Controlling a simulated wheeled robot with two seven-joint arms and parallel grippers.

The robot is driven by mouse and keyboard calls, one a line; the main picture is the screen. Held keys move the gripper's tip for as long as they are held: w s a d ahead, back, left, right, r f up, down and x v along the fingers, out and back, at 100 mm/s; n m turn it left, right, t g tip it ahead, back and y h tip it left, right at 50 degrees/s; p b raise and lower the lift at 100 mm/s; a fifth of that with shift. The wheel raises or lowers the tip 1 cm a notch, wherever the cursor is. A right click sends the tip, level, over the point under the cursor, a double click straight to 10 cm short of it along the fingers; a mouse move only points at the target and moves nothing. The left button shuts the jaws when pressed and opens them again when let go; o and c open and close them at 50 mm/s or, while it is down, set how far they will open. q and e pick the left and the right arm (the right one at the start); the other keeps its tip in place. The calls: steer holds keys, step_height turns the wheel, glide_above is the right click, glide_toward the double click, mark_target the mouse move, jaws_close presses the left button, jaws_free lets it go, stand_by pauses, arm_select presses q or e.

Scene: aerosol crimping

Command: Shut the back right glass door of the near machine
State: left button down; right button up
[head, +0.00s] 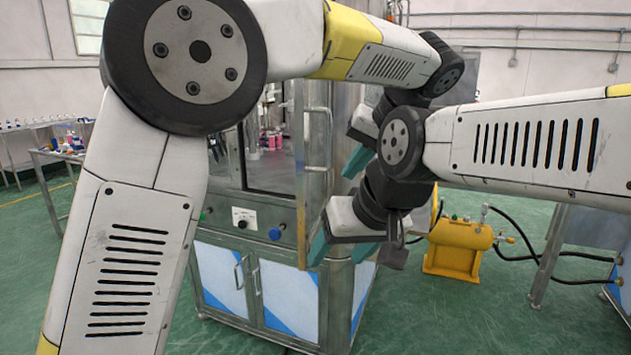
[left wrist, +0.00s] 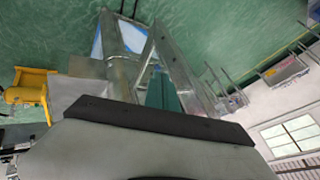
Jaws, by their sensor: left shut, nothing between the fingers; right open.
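The near machine (head: 253,225) is a metal cabinet with glass upper panels and blue-and-white lower doors. A metal-framed panel with a bar handle (head: 317,145) shows nearly edge-on at its right; I cannot tell whether it is the back right glass door. My left gripper (head: 356,160) is shut and empty, right of that panel, partly behind my arms. In the left wrist view its teal fingers (left wrist: 160,92) show beside a slanting metal frame (left wrist: 180,60); contact cannot be told. My right gripper (head: 343,248) is open and empty, lower, at the machine's right corner.
A yellow tank (head: 458,247) with black hoses stands on the green floor to the right. A table with bottles (head: 50,124) is at the far left. My arms hide much of the machine's right side. Some floor (head: 430,325) at the front right is clear.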

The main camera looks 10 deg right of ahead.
arm_select(q)
glide_toward(307, 203)
step_height(307, 203, down, 3)
steer(key=d, duration=0.2)
steer(key=shift+w+a+f, duration=0.2)
steer(key=shift+w+a, duration=0.3)
steer(key=shift+a, duration=0.35)
steer(key=shift+w+a+f, duration=0.2)
steer(key=shift+w+a, duration=0.35)
steer(key=shift+a, duration=0.3)
steer(key=shift+a, duration=0.1)
